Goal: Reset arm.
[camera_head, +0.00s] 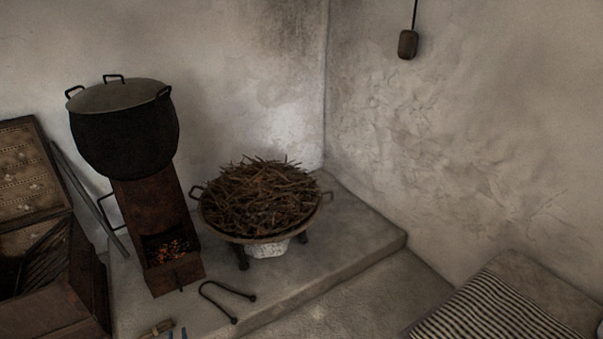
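My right gripper is not in view.
A black pot (125,140) stands on a rusty stove (160,215) with embers. A pan of twigs (262,195) stands right of it. A bent metal rod (225,300) lies in front. An open chest (45,300) is left; a striped cloth (490,315) lies lower right.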

